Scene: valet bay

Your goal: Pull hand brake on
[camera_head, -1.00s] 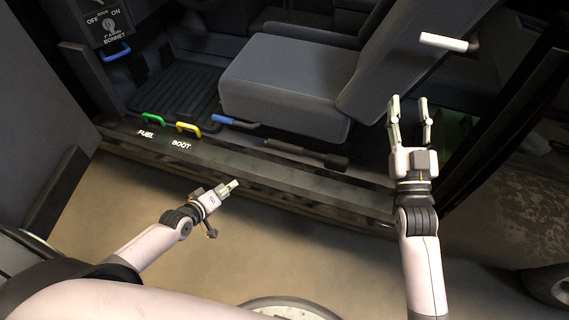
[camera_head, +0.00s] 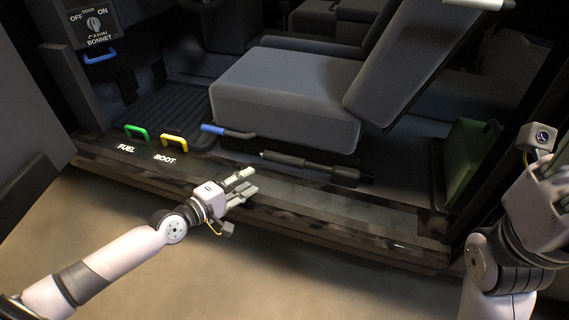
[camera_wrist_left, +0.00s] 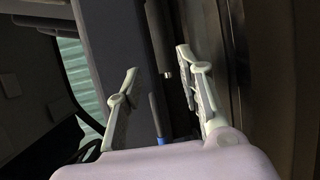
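A dark lever with a thick black grip, which looks like the hand brake (camera_head: 310,166), lies nearly flat beside the seat base, just inside the sill. My left gripper (camera_head: 247,184) is over the sill, below and left of the lever, and apart from it. Its fingers are spread and empty, as the left wrist view (camera_wrist_left: 157,62) also shows. A dark bar with a pale end, likely the same lever (camera_wrist_left: 158,35), shows beyond and between the fingers there. My right gripper is at the right edge of the head view, partly cut off; its fingertips cannot be made out.
A blue-gripped lever (camera_head: 226,131) sticks out at the seat's front corner. Yellow (camera_head: 174,140) and green (camera_head: 136,131) handles stand on the sill by BOOT and FUEL labels. The grey seat (camera_head: 285,95) and the door sill (camera_head: 330,212) bound the space. A green box (camera_head: 470,155) stands at the right.

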